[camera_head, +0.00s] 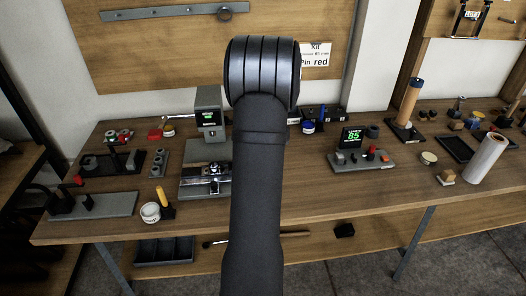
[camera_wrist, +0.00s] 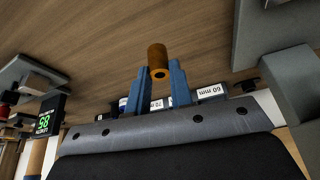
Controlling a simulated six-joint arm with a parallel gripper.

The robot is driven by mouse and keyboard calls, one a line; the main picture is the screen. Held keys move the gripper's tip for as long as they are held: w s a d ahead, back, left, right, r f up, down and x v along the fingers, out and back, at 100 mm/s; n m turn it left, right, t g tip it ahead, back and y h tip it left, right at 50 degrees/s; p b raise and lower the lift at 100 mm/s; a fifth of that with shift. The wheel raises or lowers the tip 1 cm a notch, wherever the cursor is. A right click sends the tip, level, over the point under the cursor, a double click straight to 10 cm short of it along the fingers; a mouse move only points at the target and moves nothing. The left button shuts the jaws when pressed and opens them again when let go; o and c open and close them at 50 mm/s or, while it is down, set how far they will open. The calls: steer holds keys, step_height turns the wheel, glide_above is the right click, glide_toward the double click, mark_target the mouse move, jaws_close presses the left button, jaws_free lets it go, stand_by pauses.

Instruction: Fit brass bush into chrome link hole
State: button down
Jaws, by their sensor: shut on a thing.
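The brass bush (camera_wrist: 157,56) is held between the blue fingertips of my gripper (camera_wrist: 160,72) in the wrist view. It is a small cylinder with a dark bore at the end facing the camera. It is clear of the wooden surface behind it. In the head view my arm hides my gripper and the bush. A shiny chrome piece (camera_head: 208,170), which looks like the chrome link, lies on a grey fixture plate (camera_head: 200,190) left of my arm. Its hole cannot be made out, and my arm covers its right side.
A grey press-like device (camera_head: 209,112) with a green display stands behind the fixture. A small gauge stand (camera_head: 360,155) reading 85 is to the right. A white jar (camera_head: 150,212) stands front left.

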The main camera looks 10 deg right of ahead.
steer(key=s+d+r, duration=0.4)
steer(key=d, duration=0.1)
steer(key=s+a+r+n+y, duration=0.1)
steer(key=s+a+r+n, duration=0.15)
steer(key=a, duration=0.55)
steer(key=s+a+r+n, duration=0.1)
steer(key=a+r, duration=0.2)
steer(key=a, duration=0.5)
glide_toward(214, 164)
steer(key=w, duration=0.2)
steer(key=shift+f, duration=2.3)
steer(key=shift+f, duration=0.2)
steer(key=c, duration=1.3)
jaws_free()
